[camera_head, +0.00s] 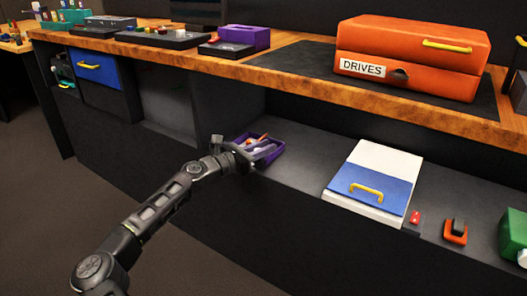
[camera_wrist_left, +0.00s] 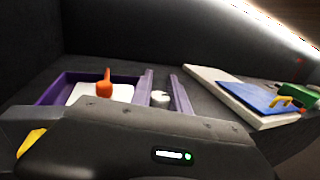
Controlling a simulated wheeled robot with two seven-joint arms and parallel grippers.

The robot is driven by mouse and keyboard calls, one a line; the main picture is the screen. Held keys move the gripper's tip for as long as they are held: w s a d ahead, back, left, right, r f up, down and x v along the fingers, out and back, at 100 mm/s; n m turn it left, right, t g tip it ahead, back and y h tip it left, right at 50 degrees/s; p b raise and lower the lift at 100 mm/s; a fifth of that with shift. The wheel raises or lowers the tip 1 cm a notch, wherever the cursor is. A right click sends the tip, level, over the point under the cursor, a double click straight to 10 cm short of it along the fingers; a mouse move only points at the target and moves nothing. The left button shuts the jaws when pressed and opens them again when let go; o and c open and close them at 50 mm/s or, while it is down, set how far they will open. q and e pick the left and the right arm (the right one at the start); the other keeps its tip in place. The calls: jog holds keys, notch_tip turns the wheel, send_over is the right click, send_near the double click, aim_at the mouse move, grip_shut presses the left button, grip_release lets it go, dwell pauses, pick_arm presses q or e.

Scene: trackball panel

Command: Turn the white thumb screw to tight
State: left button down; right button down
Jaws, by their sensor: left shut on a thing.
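A purple tray (camera_head: 240,137) stands on the dark lower shelf; it also shows in the left wrist view (camera_wrist_left: 48,94). A white plate (camera_wrist_left: 88,94) with an orange upright piece (camera_wrist_left: 104,86) is in it. My left gripper (camera_head: 266,151) is at the tray's right side and covers part of it. In the left wrist view, the white thumb screw (camera_wrist_left: 160,97) shows between the two fingers of my left gripper (camera_wrist_left: 161,80), which is shut on it. The screw is hidden in the head view, and its marking cannot be read. My right gripper is not in view.
A white box with a blue front (camera_head: 367,198) and yellow handle stands right of the tray. A red switch (camera_head: 415,217), an orange-based black switch (camera_head: 456,230) and a green object (camera_head: 513,236) are farther right. An orange case marked DRIVES (camera_head: 410,55) sits on the wooden counter above.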

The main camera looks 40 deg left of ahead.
pick_arm(q)
jog(key=shift+r+m+g+h+p, duration=0.15)
jog(key=shift+m+g+h+p, duration=0.15)
jog(key=shift+m+h+p, duration=0.3)
jog(key=shift+s+d+m+g+h+p, duration=0.15)
jog(key=shift+m+g+h+p, duration=0.15)
jog(key=shift+h, duration=0.4)
jog(key=shift+f, duration=0.2)
jog(key=c, duration=1.5)
grip_release()
jog(key=shift+c, duration=0.2)
jog(key=p+v, duration=0.2)
jog(key=v, duration=0.5)
jog(key=shift+s, duration=0.3)
